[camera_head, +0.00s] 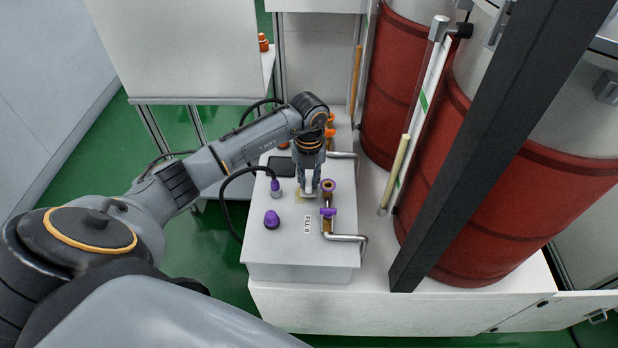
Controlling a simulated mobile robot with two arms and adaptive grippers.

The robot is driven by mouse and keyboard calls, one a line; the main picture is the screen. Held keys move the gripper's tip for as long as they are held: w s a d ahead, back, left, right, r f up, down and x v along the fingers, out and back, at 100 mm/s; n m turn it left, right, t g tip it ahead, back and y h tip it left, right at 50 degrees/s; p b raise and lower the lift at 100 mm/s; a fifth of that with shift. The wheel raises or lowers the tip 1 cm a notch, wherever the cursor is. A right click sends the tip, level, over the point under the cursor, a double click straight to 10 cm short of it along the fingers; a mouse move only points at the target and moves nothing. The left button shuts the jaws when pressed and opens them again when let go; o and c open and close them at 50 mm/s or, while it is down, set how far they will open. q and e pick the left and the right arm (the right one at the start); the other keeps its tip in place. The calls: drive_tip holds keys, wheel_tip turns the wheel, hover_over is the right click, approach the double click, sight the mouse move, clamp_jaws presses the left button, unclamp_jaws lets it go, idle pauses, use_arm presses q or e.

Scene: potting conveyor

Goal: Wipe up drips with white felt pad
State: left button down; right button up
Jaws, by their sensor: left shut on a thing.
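My left gripper (309,187) points down over the light grey box top (285,245). It is shut on a small white pad (308,194), mostly hidden between and under the fingers. The pad is low at the box surface; I cannot tell whether it touches. A yellowish drip stain (298,195) shows on the surface just left of the fingers. My right gripper is not in view.
A purple-collared valve (328,212) and bent metal pipe stand close right of the gripper. A purple knob (271,219) and a purple-tipped hose (276,187) are at left. Red-jacketed drums (480,215) and a dark post (480,150) stand at right.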

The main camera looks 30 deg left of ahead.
use_arm(q)
drive_tip(key=shift+f+b, duration=0.55)
drive_tip(key=shift+f, duration=0.25)
